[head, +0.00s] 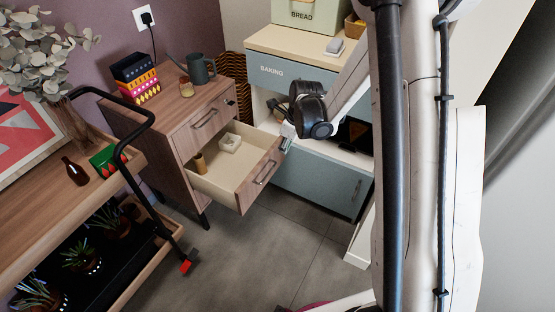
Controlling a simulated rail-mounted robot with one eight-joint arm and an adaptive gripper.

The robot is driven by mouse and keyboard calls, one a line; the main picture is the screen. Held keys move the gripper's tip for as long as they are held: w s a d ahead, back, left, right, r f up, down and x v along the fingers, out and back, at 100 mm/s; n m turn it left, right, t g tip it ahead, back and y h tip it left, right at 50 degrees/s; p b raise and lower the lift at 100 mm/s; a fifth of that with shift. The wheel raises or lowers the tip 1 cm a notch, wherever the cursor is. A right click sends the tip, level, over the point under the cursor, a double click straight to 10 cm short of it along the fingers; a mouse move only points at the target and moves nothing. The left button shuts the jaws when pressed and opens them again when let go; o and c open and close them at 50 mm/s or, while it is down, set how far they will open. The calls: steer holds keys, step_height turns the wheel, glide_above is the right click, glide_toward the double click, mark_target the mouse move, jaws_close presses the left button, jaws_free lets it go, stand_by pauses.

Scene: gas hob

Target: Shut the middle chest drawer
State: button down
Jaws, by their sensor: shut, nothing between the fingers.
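The wooden chest (186,140) stands left of centre in the head view. Its upper drawer (207,112) is shut. The drawer below it, the middle drawer (254,183), is pulled well out, with a dark bar handle (266,172) on its front. Inside it are a small tan cylinder (199,163) and a white square dish (230,143). My gripper (287,141) is shut and empty at the right end of the open drawer's front. I cannot tell whether it touches the front.
A wooden cart (150,215) with a black rail stands left. A watering can (201,68) and stacked boxes (137,78) sit on the chest. The grey floor (265,245) in front is clear.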

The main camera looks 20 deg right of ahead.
mark_target(269, 160)
steer(key=b+x, duration=0.1)
steer(key=x, duration=0.2)
steer(key=w+a+b+x, duration=0.1)
steer(key=x, duration=0.3)
steer(key=w+b+x, duration=0.1)
steer(key=b+x, duration=0.1)
steer(key=x, duration=0.2)
steer(key=shift+a+r, duration=0.25)
steer(key=shift+a, duration=0.15)
steer(key=shift+w+a, duration=0.35)
steer(key=shift+w+r, duration=0.1)
